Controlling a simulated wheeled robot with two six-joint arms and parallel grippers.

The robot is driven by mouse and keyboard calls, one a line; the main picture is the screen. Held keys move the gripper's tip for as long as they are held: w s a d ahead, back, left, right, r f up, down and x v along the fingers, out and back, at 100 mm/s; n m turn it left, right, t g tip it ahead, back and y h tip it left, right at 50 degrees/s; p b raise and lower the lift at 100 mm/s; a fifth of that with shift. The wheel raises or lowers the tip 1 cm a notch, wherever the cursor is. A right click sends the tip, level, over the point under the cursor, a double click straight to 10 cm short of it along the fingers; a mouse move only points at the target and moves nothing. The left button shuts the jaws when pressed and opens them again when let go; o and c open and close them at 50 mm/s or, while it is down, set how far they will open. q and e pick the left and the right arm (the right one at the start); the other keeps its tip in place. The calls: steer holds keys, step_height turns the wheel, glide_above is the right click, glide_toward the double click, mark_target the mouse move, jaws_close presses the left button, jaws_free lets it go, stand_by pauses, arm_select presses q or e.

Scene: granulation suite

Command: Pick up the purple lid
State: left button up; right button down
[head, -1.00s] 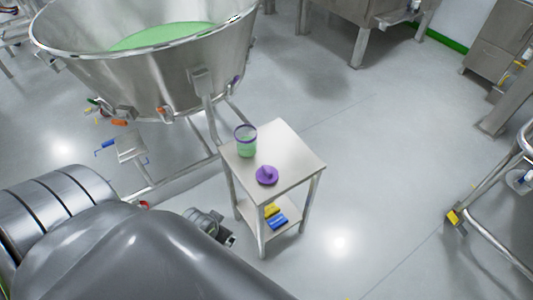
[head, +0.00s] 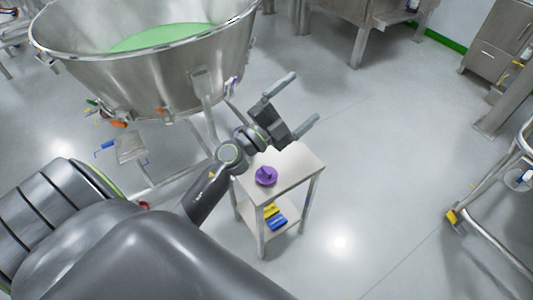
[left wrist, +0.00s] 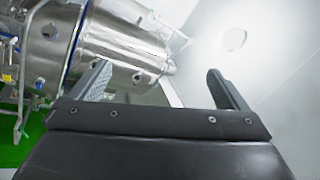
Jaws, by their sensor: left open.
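The purple lid (head: 266,176) lies on the top of a small steel side table (head: 299,163), near its front left part. It has a raised knob in its middle. My left gripper (head: 303,97) is open and empty, above and beyond the table, with its fingers pointing up and right, away from the lid. My right gripper is not in view.
A large steel bowl (head: 150,80) with green contents stands at the back left, close to the table. Yellow and blue items (head: 274,216) lie on the table's lower shelf. A steel frame (head: 490,235) stands at the right. The floor between is clear.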

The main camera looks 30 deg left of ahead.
arm_select(q)
steer(key=w+d+f+m+g+h, duration=0.2)
steer(key=d+f+m+g+h, duration=0.15)
steer(key=d+m+g, duration=0.2)
steer(key=g+y, duration=1.1)
steer(key=g, duration=0.4)
glide_above(267, 170)
step_height(267, 170, down, 14)
steer(key=shift+m, duration=0.35)
step_height(267, 170, down, 8)
steer(key=b, duration=0.8)
step_height(267, 170, down, 3)
steer(key=b, duration=0.2)
steer(key=shift+r+b, duration=0.1)
steer(key=shift+b, duration=0.3)
steer(key=shift+f+b, duration=0.95)
steer(key=shift+f, duration=0.05)
steer(key=shift+a+f+b, duration=0.1)
steer(key=shift+f+b, duration=0.25)
steer(key=shift+f, duration=1.95)
steer(key=c, duration=1.1)
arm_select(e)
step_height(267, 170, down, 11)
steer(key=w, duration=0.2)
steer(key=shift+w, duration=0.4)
